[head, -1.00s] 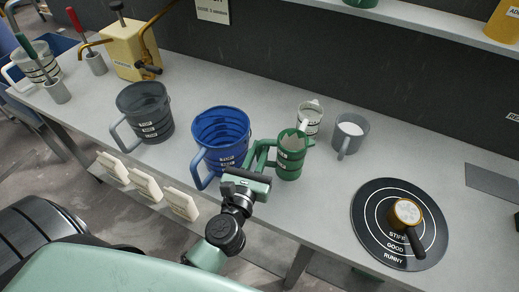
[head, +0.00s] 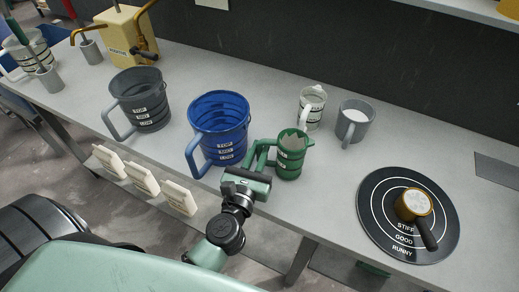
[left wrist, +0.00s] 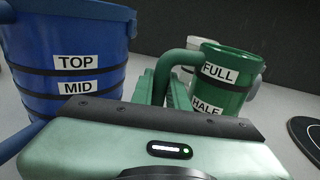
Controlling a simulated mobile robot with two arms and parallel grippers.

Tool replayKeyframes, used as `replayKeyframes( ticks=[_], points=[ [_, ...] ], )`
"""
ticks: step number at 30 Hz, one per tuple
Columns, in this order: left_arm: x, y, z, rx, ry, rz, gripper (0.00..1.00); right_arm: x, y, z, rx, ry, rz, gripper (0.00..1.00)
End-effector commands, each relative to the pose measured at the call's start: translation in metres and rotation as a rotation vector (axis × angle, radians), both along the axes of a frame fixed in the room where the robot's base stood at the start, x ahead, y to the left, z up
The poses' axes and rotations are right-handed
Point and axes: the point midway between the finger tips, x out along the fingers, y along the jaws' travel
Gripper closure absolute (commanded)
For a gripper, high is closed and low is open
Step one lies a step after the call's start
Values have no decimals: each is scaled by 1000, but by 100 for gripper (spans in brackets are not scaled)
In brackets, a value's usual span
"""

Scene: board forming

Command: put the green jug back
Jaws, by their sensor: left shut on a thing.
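The green jug (head: 291,158) stands upright at the front of the grey bench in the head view, right of the blue bucket. My left gripper (head: 262,160) is shut on its handle, which points left. In the left wrist view the green jug (left wrist: 225,75) shows FULL and HALF labels, and the gripper fingers (left wrist: 168,92) are at its handle. Whether the jug's base touches the bench is hard to tell. The jug's inside looks greyish. My right gripper is not in view.
The blue bucket (head: 218,130) stands close left of my gripper, and a grey bucket (head: 140,100) is further left. A clear jug (head: 310,108) and a grey mug (head: 353,122) stand behind.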

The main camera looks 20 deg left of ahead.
Motion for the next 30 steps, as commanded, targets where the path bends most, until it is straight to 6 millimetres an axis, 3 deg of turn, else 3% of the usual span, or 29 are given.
replayKeyframes(
  ticks=[12, 13, 15, 16, 26, 30],
  points=[
    [0, 0, -7, -1, -2, 0, 100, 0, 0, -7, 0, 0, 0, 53],
    [0, 0, -6, -1, -2, 0, 82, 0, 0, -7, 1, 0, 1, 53],
    [0, 0, -6, -1, -2, 0, 62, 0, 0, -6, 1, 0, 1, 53],
    [0, 0, -6, -1, -2, 0, 59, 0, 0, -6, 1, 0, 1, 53],
    [-2, 0, -8, 1, 1, 0, 59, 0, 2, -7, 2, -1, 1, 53],
    [-17, -2, -11, -1, 3, -1, 59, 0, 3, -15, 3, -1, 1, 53]
  ],
)
